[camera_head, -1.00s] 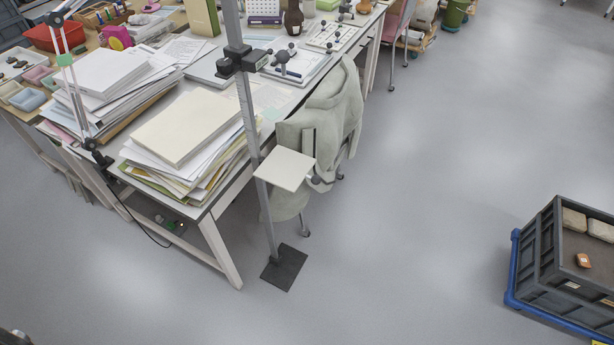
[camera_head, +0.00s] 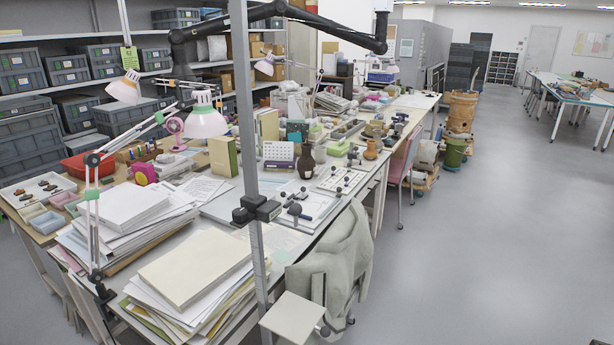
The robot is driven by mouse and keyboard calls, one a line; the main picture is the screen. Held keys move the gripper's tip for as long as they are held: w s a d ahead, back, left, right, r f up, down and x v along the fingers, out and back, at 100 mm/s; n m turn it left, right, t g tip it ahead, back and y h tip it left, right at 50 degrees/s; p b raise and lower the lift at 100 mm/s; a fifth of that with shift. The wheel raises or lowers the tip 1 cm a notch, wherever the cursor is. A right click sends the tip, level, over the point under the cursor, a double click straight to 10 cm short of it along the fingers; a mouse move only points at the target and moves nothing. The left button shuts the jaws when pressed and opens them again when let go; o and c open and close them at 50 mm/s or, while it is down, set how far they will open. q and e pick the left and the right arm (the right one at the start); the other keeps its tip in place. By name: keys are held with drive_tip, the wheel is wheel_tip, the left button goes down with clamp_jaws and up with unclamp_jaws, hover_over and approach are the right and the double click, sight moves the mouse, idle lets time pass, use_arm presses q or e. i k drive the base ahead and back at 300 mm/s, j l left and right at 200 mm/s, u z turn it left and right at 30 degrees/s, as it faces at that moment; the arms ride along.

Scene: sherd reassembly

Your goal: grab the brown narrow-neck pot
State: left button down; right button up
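A dark brown pot with a narrow neck (camera_head: 306,162) stands upright on the long worktable, near the middle of the view, behind the grey upright post. A smaller orange-brown pot with a narrow neck (camera_head: 371,150) stands farther right, close to the table's right edge. Neither of my grippers shows in the head view.
Paper stacks (camera_head: 194,272) fill the table's near end. A grey post (camera_head: 250,150) with a clamp rises in front of the table. A chair with a draped jacket (camera_head: 335,262) stands at its right side. The floor (camera_head: 480,230) to the right is clear.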

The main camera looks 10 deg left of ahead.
sight(306, 168)
drive_tip(key=i+l+z, duration=0.1)
drive_tip(key=z, duration=0.3)
drive_tip(key=i+z, duration=0.35)
drive_tip(key=i, duration=5.1)
drive_tip(key=i+u, duration=0.2)
drive_tip(key=u, duration=0.2)
drive_tip(key=i+l+u, duration=0.15)
drive_tip(key=u, duration=0.25)
drive_tip(key=i+l+u, duration=0.2)
drive_tip(key=u, duration=0.2)
drive_tip(key=i+l+u, duration=0.2)
drive_tip(key=u, duration=0.2)
